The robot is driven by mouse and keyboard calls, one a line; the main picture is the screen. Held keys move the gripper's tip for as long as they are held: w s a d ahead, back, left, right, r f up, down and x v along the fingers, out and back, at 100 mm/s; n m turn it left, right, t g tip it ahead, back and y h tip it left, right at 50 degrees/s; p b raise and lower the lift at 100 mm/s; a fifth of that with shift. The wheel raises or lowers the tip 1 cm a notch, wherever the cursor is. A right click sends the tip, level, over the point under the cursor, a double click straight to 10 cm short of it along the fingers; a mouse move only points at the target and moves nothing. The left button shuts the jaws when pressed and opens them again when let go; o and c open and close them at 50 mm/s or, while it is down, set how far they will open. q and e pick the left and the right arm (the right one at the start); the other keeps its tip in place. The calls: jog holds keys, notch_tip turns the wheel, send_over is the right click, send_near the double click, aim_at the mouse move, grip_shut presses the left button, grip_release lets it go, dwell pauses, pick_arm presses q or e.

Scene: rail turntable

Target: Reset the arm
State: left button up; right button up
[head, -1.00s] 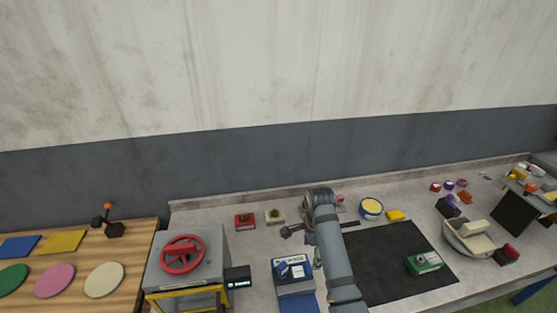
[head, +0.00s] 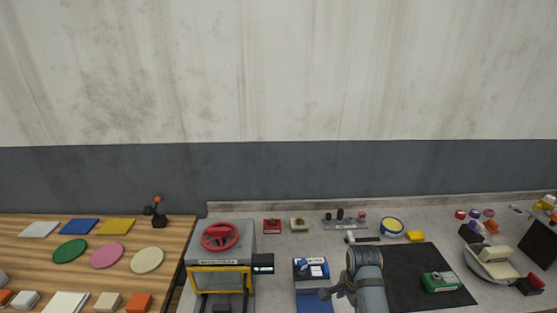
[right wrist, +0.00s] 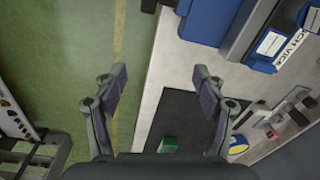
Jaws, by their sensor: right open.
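My right gripper (right wrist: 160,80) is open and empty in the right wrist view, its two fingers spread wide above the floor and the bench edge. Nothing lies between the fingertips. My right arm (head: 367,280) rises from the bottom of the head view, in front of the dark mat (head: 410,262) and beside the blue vice (head: 311,268). Its fingers cannot be made out clearly there. The vice also shows at the upper right of the wrist view (right wrist: 272,45). My left gripper is in neither view.
A grey box with a red handwheel (head: 220,236) stands left of the vice. A green box (head: 440,282) lies on the mat. A white bowl (head: 490,268) is at the right. A wooden table (head: 100,275) with coloured discs is at the left. Green floor (right wrist: 70,60) is open.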

jog(key=s+d+n+t, duration=0.2)
jog(key=s+n, duration=0.6)
jog(key=s+d+n+t, duration=0.1)
jog(key=s+d+n, duration=0.2)
jog(key=s+n, duration=0.55)
notch_tip(320, 180, down, 29)
jog(key=s+d+g+b, duration=0.1)
jog(key=s+d+b, duration=0.1)
jog(key=b, duration=0.5)
pick_arm(q)
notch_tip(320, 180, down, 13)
jog(key=b, duration=0.6)
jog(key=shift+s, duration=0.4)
pick_arm(e)
jog(key=s+f, duration=0.9)
jog(key=f, duration=0.3)
jog(key=s+d+f+g, duration=0.1)
jog(key=s+f, duration=0.9)
jog(key=f, duration=0.2)
jog(key=shift+d+f+m+h, duration=0.2)
jog(key=shift+f+m+h, duration=0.1)
jog(key=shift+f+m, duration=0.15)
